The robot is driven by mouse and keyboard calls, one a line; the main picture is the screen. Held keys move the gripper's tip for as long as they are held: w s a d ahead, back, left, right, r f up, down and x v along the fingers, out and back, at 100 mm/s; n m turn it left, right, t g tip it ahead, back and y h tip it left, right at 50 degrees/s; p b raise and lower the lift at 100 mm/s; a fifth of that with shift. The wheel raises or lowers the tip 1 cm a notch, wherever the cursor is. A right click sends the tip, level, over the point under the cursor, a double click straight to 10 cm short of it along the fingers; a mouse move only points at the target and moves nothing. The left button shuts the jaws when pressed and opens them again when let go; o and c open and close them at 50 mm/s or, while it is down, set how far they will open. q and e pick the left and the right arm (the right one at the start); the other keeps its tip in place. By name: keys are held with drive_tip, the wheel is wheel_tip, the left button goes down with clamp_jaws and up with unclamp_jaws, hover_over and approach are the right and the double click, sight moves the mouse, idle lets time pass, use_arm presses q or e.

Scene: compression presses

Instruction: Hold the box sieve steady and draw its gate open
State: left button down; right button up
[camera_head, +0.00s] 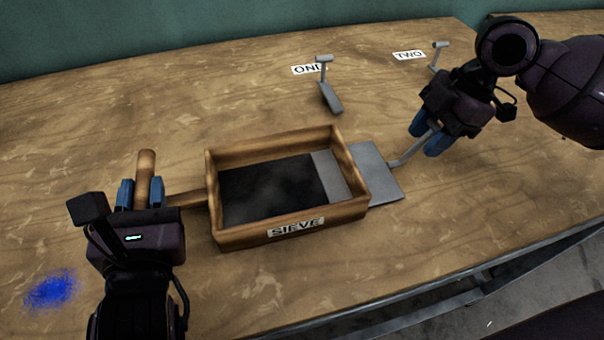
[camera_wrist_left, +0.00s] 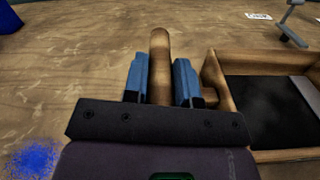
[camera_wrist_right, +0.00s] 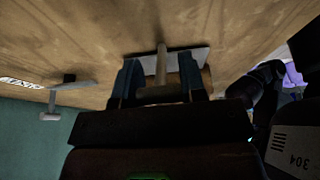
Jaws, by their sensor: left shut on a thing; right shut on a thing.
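The box sieve is an open wooden box (camera_head: 290,236) labelled SIEVE, sitting on the table with a dark floor inside. Its grey metal gate (camera_head: 376,172) sticks out through the right wall, and a strip of grey still shows inside the box. My left gripper (camera_head: 142,193) is shut on the upright wooden handle (camera_head: 146,164) at the sieve's left side; the handle also shows between the blue fingers in the left wrist view (camera_wrist_left: 160,60). My right gripper (camera_head: 428,140) is shut on the gate's grey handle (camera_wrist_right: 161,72), at the gate's right end.
Two grey metal pieces stand behind the sieve, one by the label ONE (camera_head: 307,69) and one by the label TWO (camera_head: 409,55). A blue powdery patch (camera_head: 52,289) lies at the front left. The table's front edge (camera_head: 440,276) runs at the lower right.

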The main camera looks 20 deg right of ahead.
use_arm(q)
drive_tip(key=shift+f, duration=0.1)
use_arm(e)
drive_tip(key=shift+d, duration=0.2)
drive_tip(key=o, duration=1.1)
drive_tip(key=v, duration=1.2)
